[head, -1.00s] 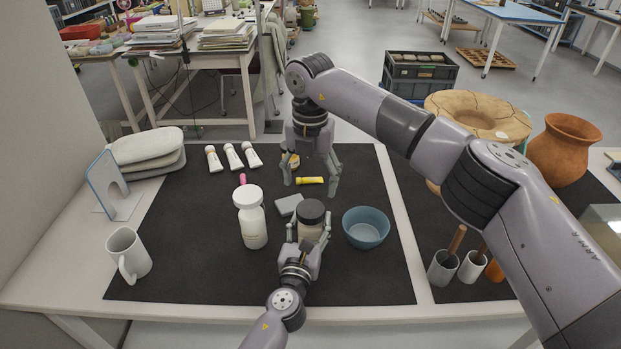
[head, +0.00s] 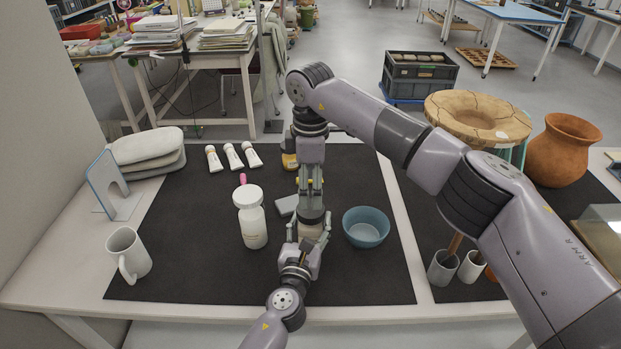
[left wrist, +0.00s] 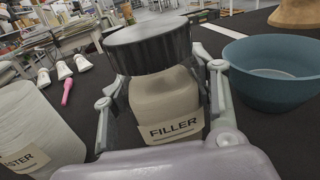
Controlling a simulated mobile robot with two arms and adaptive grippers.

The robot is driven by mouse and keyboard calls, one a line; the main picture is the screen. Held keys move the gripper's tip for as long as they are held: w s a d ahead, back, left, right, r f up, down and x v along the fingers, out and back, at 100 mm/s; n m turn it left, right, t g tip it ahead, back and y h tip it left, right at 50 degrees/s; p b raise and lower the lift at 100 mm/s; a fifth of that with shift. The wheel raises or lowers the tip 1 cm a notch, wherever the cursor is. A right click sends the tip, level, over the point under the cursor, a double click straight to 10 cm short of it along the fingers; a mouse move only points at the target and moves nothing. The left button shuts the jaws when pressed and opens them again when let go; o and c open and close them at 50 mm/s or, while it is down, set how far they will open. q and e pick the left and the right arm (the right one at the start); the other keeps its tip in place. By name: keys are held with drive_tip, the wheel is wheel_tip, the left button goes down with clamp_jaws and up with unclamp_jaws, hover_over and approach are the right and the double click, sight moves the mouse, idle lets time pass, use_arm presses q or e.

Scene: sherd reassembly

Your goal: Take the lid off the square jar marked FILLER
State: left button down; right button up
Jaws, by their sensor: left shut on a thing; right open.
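The square jar marked FILLER (left wrist: 168,105) stands upright with a black round lid (left wrist: 150,47) on it. In the head view the lid (head: 311,214) shows below my right gripper, and the jar is mostly hidden. My left gripper (head: 303,247) is shut on the jar, one finger on each side of its body; its fingers also show in the left wrist view (left wrist: 163,100). My right gripper (head: 311,190) points down just above the lid and is open. I cannot tell whether its fingertips touch the lid.
A white jar (head: 252,225), its label ending in STER, stands left of the FILLER jar. A blue bowl (head: 366,228) stands close on the right. A grey block (head: 286,205) lies behind. White tubes (head: 233,156) lie farther back; a mug (head: 127,255) stands at left.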

sight(311, 208)
wheel_tip(311, 208, down, 6)
drive_tip(key=shift+f, duration=0.25)
drive_tip(key=shift+c, duration=0.5)
